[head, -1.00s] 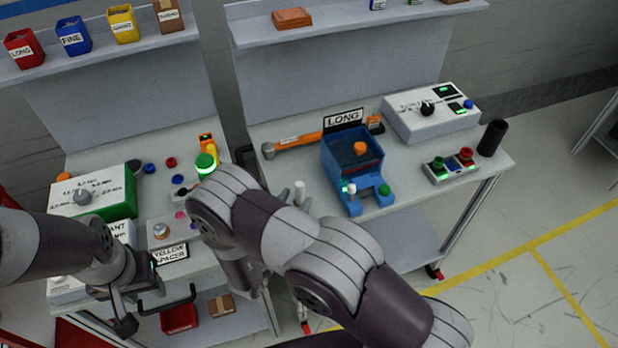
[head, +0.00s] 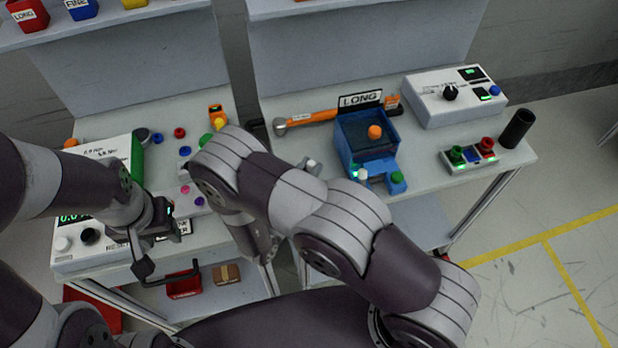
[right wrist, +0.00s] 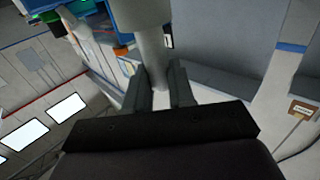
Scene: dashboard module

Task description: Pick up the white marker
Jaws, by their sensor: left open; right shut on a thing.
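The white marker (right wrist: 150,48) is between the fingers of my right gripper (right wrist: 158,75), which is shut on it in the right wrist view. A thick pale part of it extends beyond the fingertips. In the head view, a small pale tip (head: 313,166) shows just above my right forearm and seems to be the marker. My right fingers are hidden behind that arm in the head view. My left gripper (head: 150,262) is open and empty at the front edge of the left table.
On the right table stand a blue fixture (head: 350,140) marked LONG, an orange-handled tool (head: 318,119), a white control box (head: 455,97), a button panel (head: 470,156) and a black cylinder (head: 517,128). A gap separates the tables.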

